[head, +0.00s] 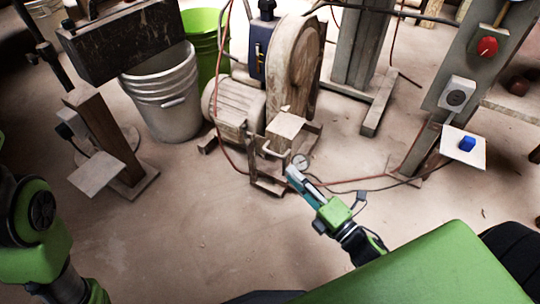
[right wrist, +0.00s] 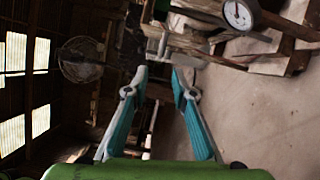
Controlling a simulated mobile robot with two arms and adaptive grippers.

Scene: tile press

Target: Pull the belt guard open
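The machine that seems to carry the belt guard stands at the centre back, with a tall, worn, round beige cover (head: 293,60) beside a ribbed motor (head: 236,108). I cannot tell for sure which part is the guard. A small box-like part (head: 285,126) with a pale bar handle (head: 268,151) sits low at its front. My right gripper (head: 291,175) is just in front of this low part, below the gauge. In the right wrist view my right gripper (right wrist: 160,76) is open and empty, with a pale handle-like bar (right wrist: 163,42) beyond its fingertips. My left gripper is out of view.
A round gauge (head: 301,161) is close to my right gripper. A white bucket (head: 166,95) and a green bucket (head: 205,42) stand left of the machine. A post with a red knob (head: 487,47) stands right. Cables cross the floor; the front floor is clear.

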